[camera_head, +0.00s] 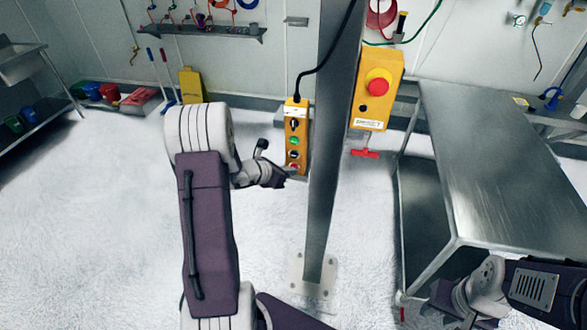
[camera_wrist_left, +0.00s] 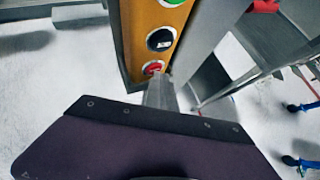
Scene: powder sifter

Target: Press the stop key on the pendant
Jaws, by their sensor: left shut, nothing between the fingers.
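The yellow-orange pendant (camera_head: 295,125) hangs from a black cable beside a steel post, with a column of buttons on its face. In the left wrist view the pendant (camera_wrist_left: 150,25) shows a green button (camera_wrist_left: 172,2), a black one (camera_wrist_left: 160,40) and a red stop key (camera_wrist_left: 153,68) at the bottom. My left gripper (camera_head: 288,172) is shut and empty at the pendant's lower end. Its fingertips (camera_wrist_left: 158,80) are just below the red key and overlap its lower edge in view; I cannot tell whether they touch. My right gripper (camera_head: 450,305) is low at the right, its jaw state unclear.
The steel post (camera_head: 328,170) stands close to the right of the pendant. A yellow box with a red emergency button (camera_head: 378,82) is on the post's other side. A steel table (camera_head: 490,160) fills the right. The floor at the left is clear.

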